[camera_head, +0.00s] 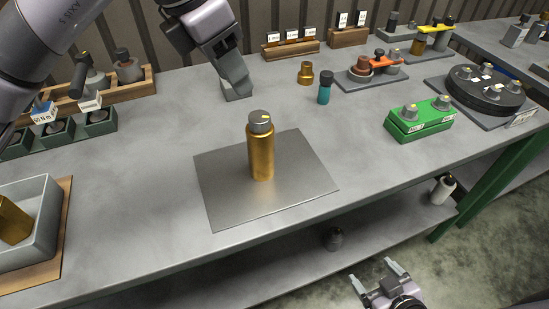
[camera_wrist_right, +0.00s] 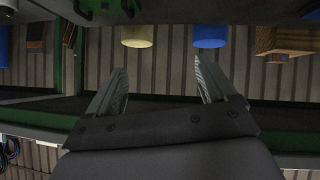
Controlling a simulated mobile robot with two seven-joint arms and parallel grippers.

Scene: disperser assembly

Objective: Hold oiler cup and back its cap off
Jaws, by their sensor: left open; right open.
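The oiler cup (camera_head: 261,157) is a brass-gold cylinder standing upright near the middle of a grey metal plate.
The grey plate (camera_head: 220,205) has clear room around the cup. A teal-bodied bottle (camera_head: 325,94) and a small brass piece (camera_head: 306,75) stand behind. A green block (camera_head: 418,122) and a dark round tray (camera_head: 484,97) are at right. A grey bin (camera_head: 50,225) is at left.

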